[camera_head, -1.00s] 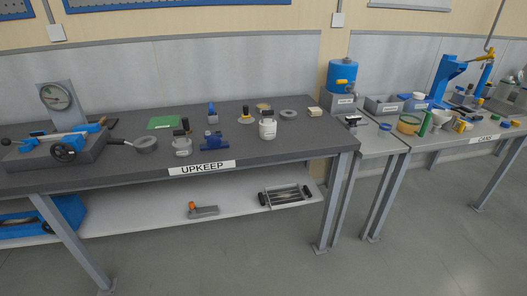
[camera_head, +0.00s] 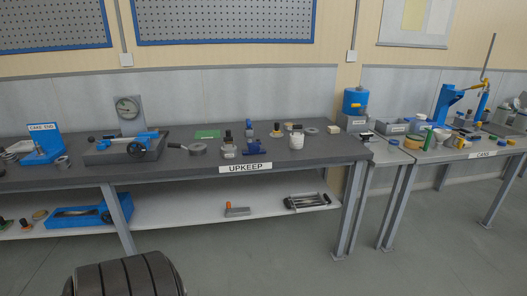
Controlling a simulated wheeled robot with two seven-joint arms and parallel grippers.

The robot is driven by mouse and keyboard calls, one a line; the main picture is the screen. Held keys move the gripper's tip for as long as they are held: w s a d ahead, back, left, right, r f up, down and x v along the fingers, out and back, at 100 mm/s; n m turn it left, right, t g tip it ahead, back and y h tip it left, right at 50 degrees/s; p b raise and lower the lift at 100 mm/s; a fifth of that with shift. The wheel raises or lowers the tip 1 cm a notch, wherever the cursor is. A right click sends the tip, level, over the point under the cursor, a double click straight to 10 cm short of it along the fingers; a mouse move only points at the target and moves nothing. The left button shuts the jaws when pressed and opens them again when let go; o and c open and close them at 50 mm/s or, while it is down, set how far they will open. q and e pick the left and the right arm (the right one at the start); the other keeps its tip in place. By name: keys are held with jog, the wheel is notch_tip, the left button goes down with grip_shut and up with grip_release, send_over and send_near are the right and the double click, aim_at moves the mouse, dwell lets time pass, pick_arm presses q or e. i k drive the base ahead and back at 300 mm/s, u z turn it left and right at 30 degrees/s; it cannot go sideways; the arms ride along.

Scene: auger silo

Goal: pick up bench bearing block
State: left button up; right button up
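The grey bench labelled UPKEEP (camera_head: 330,155) runs across the middle of the view. A low blue block-shaped part (camera_head: 258,149) sits near its front edge, above the label; it looks like the bearing block, but it is too small to be sure. Neither of my grippers is in view.
The lower shelf (camera_head: 180,208) holds several items. The CANS bench (camera_head: 460,157) stands at right. Open floor (camera_head: 260,265) lies in front.

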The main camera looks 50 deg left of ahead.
aim_at(254, 147)
jog(key=z, duration=0.1)
jog(key=i, duration=2.05)
jog(key=u, duration=1.4)
jog(key=i, duration=0.7)
jog(key=u, duration=0.75)
